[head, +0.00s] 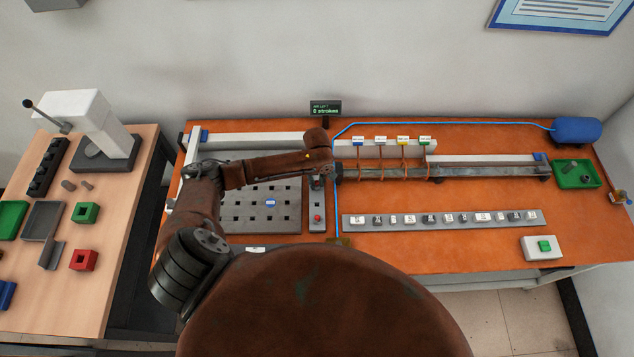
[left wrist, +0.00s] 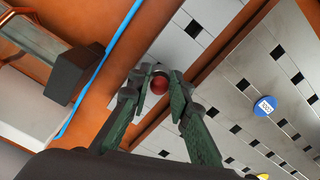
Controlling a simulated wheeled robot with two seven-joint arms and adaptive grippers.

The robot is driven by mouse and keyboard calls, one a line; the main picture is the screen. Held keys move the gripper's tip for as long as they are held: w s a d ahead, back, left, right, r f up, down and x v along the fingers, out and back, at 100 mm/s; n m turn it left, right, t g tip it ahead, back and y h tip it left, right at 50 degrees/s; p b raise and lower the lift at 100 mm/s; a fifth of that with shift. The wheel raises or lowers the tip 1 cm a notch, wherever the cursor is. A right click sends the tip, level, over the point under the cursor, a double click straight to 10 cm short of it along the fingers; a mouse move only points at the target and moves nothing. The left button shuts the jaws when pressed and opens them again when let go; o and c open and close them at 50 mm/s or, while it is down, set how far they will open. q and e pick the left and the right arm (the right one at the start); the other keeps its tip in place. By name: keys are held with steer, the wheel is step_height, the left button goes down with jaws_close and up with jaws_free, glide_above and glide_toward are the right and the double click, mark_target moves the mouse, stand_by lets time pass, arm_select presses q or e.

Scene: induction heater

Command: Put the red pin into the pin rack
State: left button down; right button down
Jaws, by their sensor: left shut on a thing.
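The red pin (left wrist: 158,86) shows as a round red end between the fingertips of my left gripper (left wrist: 157,80) in the left wrist view. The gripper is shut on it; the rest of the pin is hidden. In the head view my left gripper (head: 317,184) is over the far part of a narrow grey panel (head: 317,204), beside the slotted plate. A small red spot (head: 317,218) shows on that panel; I cannot tell whether it is the same pin. I cannot tell for certain which item is the pin rack. My right gripper is not in view.
A slotted grey plate (head: 240,218) with a blue disc (head: 270,202) lies left of the panel. A blue line (head: 334,205) and the rail assembly (head: 480,172) lie right of it. A labelled block strip (head: 445,218) lies nearer.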

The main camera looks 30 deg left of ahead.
arm_select(q)
steer(key=shift+f, duration=0.45)
stand_by(0.3)
steer(key=c, duration=1.7)
jaws_free()
step_height(320, 180, up, 12)
steer(key=shift+d, duration=0.1)
